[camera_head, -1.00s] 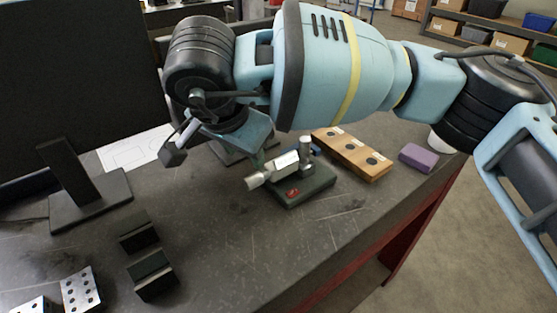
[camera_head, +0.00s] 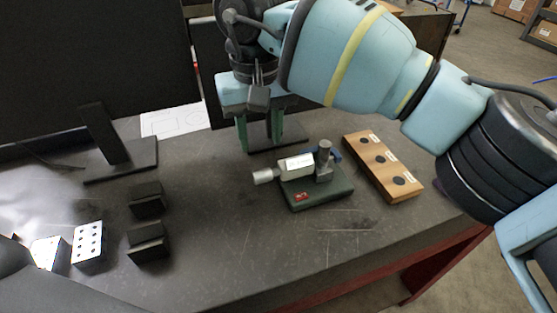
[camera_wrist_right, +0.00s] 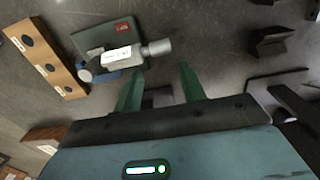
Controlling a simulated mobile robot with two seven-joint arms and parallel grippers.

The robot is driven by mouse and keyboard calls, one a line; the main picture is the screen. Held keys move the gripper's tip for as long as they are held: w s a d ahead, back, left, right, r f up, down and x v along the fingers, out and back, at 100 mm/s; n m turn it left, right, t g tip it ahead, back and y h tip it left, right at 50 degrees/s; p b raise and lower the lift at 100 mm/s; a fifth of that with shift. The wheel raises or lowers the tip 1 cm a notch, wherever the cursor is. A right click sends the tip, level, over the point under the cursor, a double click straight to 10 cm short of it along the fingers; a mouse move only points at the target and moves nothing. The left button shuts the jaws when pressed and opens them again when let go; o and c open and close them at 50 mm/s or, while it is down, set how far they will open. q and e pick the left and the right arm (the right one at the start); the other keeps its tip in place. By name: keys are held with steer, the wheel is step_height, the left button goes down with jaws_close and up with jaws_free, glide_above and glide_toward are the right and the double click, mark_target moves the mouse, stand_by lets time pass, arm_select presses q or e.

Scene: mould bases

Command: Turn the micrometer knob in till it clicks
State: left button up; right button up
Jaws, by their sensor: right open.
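The micrometer (camera_head: 297,166) lies in a dark green stand (camera_head: 322,194) with a red label, in the middle of the bench. Its silver knob (camera_head: 263,177) points left. In the right wrist view the micrometer (camera_wrist_right: 122,55) and its knob (camera_wrist_right: 157,47) lie beyond the fingertips. My right gripper (camera_head: 260,143) points down behind the knob, its two green fingers apart. The fingers also show in the right wrist view (camera_wrist_right: 160,80), with nothing between them and apart from the knob. My left gripper is not in view.
A wooden block with dark round inserts (camera_head: 382,168) lies right of the stand. Black V-blocks (camera_head: 148,242) and white drilled blocks (camera_head: 89,243) stand at left. A monitor (camera_head: 95,60) and a paper drawing (camera_head: 175,121) are behind. Bench in front of the stand is clear.

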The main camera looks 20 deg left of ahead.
mark_target(264, 175)
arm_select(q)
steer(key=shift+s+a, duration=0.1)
arm_select(e)
steer(key=shift+s+a, duration=0.1)
steer(key=shift+f, duration=0.35)
step_height(264, 175, down, 7)
steer(key=shift+b, duration=1.1)
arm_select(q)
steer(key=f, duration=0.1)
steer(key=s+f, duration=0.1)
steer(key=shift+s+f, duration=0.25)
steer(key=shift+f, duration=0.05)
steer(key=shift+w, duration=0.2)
arm_select(e)
steer(key=c, duration=0.7)
